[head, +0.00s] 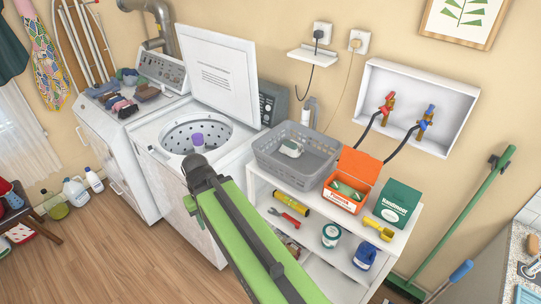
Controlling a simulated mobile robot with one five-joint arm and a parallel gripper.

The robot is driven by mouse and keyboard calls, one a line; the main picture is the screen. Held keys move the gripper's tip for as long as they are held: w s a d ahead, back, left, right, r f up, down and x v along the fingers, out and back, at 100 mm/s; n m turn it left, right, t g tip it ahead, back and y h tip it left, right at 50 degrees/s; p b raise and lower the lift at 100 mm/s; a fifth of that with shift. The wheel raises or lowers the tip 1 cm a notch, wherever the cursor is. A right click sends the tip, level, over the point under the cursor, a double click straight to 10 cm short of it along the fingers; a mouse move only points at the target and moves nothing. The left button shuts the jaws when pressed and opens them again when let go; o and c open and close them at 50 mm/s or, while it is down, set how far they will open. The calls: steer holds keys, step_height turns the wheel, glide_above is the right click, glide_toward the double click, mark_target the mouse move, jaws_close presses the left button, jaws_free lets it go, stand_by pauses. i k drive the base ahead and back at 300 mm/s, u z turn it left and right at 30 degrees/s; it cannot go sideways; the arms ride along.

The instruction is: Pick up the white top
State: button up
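The washer (160,135) has its lid (218,75) raised. An orange box (352,178) and a green box (396,203) stand right of the basket. A green broom (465,220) leans at right. Wooden floor (120,260) is clear at lower left.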

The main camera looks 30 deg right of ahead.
mark_target(292, 148)
steer(key=z, duration=0.25)
steer(key=i, duration=1.7)
steer(key=u, duration=0.25)
